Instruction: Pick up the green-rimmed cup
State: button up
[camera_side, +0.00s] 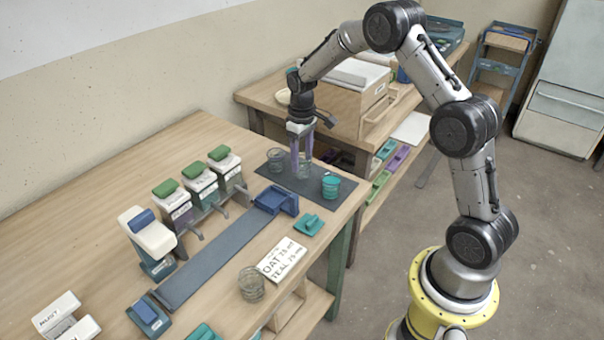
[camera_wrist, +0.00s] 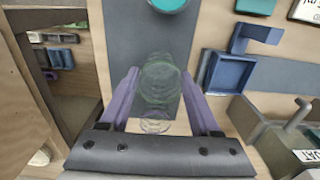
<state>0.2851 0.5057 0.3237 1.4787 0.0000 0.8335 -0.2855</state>
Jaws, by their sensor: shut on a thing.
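My gripper (camera_side: 302,165) points straight down over the dark mat. Its purple fingers are shut on a clear cup (camera_side: 304,170) with a faint green tint. Another clear cup (camera_side: 276,159) stands on the mat to the left. A teal cup (camera_side: 330,185) stands to the right and shows at the top edge of the wrist view (camera_wrist: 168,4).
The dark mat (camera_side: 335,197) lies near the table's far right end. A blue bracket (camera_side: 276,200) is in front of it, at the end of a long grey strip (camera_side: 215,262). Green-lidded dispensers (camera_side: 200,183) stand left. A clear jar (camera_side: 251,283) and a label card (camera_side: 282,260) are nearer.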

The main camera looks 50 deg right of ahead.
jog(key=shift+r, duration=2.45)
